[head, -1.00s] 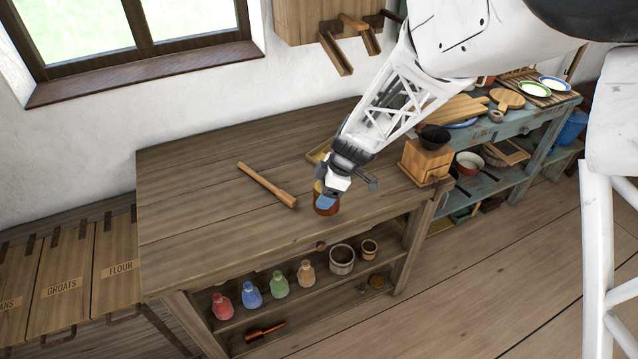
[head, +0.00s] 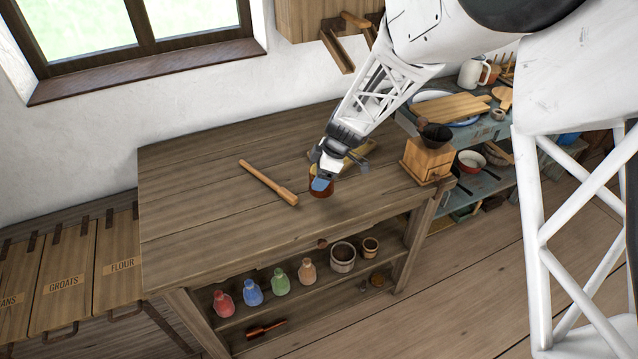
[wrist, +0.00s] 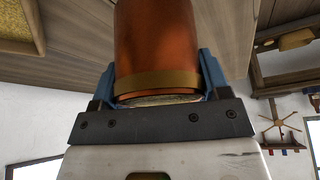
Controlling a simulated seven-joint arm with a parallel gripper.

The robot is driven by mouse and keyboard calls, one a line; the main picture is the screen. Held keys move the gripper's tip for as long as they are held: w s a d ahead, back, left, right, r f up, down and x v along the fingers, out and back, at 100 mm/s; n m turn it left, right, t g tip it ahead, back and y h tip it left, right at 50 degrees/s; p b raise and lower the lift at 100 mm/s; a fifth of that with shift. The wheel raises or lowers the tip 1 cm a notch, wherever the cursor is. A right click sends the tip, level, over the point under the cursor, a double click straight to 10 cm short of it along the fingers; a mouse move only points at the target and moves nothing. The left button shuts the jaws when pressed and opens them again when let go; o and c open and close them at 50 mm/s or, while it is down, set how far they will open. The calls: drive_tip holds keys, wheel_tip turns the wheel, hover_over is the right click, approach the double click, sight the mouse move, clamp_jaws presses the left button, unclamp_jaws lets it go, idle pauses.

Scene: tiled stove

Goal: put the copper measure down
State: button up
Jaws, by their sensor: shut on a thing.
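The copper measure (wrist: 157,40) is a reddish copper cylinder with a brass-coloured band, held between the blue fingers in the wrist view. In the head view the copper measure (head: 321,193) shows just below my gripper (head: 321,184), over the right part of the wooden table (head: 215,190). My gripper is shut on it, and it also shows in the wrist view (wrist: 157,85). I cannot tell whether the measure touches the tabletop. Part of it is hidden by the fingers.
A wooden rolling pin (head: 268,183) lies to the left of the gripper. A shallow wooden tray (head: 357,154) lies behind it, partly hidden by my arm. A wooden grinder (head: 428,160) stands at the table's right end. The tabletop's left side is clear.

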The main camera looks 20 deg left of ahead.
drive_tip(key=shift+f, duration=1.7)
drive_tip(key=shift+f, duration=0.1)
drive_tip(key=o, duration=1.1)
drive_tip(key=shift+f, duration=0.1)
drive_tip(key=shift+o, duration=0.2)
drive_tip(key=v, duration=1.2)
